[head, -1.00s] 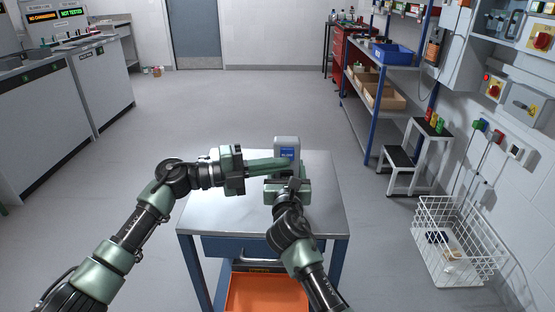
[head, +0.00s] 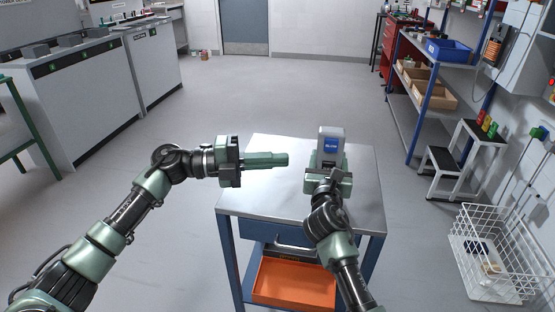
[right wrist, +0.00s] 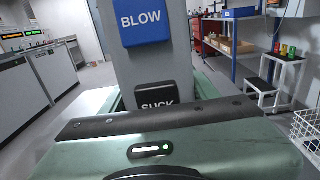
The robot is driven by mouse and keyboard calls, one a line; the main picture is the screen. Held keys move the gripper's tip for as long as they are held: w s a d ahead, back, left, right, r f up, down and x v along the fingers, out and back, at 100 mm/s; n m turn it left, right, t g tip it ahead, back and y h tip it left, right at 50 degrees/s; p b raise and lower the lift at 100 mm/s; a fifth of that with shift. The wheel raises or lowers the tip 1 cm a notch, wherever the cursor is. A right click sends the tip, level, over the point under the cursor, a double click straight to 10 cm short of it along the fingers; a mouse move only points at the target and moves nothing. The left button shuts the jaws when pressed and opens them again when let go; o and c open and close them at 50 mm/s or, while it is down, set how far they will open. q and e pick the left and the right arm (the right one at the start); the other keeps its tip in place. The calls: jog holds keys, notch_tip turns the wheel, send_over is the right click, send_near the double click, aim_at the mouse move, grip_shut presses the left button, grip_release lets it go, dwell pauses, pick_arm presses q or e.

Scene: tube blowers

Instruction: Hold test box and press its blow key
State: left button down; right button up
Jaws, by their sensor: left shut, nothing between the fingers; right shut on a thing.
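The test box (head: 330,143) is a grey upright box with a blue key on its face. My right gripper (head: 328,178) is shut on the box's lower part, over the metal table. In the right wrist view the blue BLOW key (right wrist: 145,22) is in plain sight on the box (right wrist: 159,65). A black SUCK key (right wrist: 155,95) is below it, partly hidden by my gripper. My left gripper (head: 287,159) is shut and empty. Its fingers point right toward the box, with a clear gap between them and the box.
The metal table (head: 270,198) has bare top around the box, and an orange tray (head: 294,283) sits below. A wire basket (head: 497,255), a step stool (head: 462,160) and shelving stand at right. Grey cabinets (head: 80,100) stand at left. Open floor lies between.

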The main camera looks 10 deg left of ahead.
jog(key=shift+f, duration=0.15)
jog(key=o, duration=1.7)
jog(key=shift+s, duration=0.1)
jog(key=s, duration=1.1)
jog(key=shift+s+d, duration=0.2)
jog(key=shift+s, duration=0.1)
jog(key=s+p, duration=0.2)
jog(key=s, duration=0.4)
jog(key=shift+p, duration=0.3)
jog(key=shift+d, duration=0.15)
